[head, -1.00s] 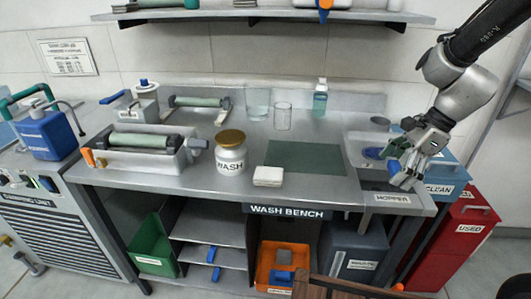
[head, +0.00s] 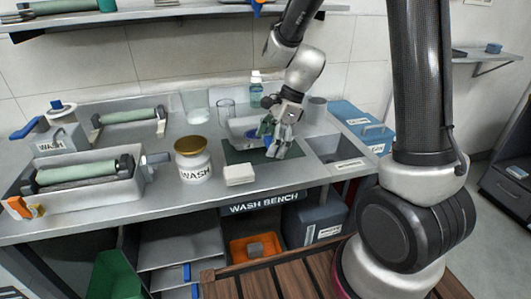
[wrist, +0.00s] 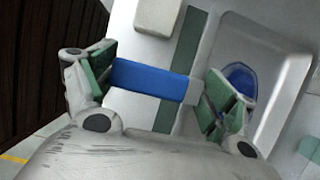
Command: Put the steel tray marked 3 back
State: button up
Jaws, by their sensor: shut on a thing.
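The steel tray (head: 238,125) is a shallow grey tray with a blue oval patch inside, over the green mat on the wash bench. It also shows in the wrist view (wrist: 277,40), at the right. My gripper (head: 280,150) is at the tray's front right. In the wrist view, my gripper (wrist: 155,85) has its green-padded fingers closed on a blue handle (wrist: 150,80), one pad at each end. The handle appears to belong to the tray. I cannot read a 3, and I cannot tell whether the tray touches the mat.
On the bench (head: 100,218) are the WASH jar (head: 194,162), a white block (head: 239,174), a roller unit (head: 80,180) and glass beakers. The sink (head: 325,148) is open at right. Blue-handled shelves (head: 185,240) and an orange bin (head: 252,248) sit below.

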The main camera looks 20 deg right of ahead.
jog(key=shift+d+f, duration=0.1)
jog(key=shift+f, duration=2.05)
jog(key=o, duration=0.9)
jog(key=shift+f, duration=0.1)
jog(key=v, duration=1.2)
jog(key=shift+s+d+r+n+t+h, duration=0.75)
jog(key=shift+s+d+r+n, duration=1.15)
jog(key=shift+s+n, duration=1.35)
jog(key=shift+s+d+r+n+t+h, duration=0.7)
jog(key=shift+s+d+r+n, duration=1.15)
jog(key=shift+s+n, duration=1.35)
jog(key=shift+s+d+r+n+t+h, duration=0.7)
jog(key=shift+s+d+r+n, duration=1.35)
jog(key=shift+s, duration=1.85)
jog(key=shift+f+n, duration=0.35)
jog(key=shift+n, duration=0.15)
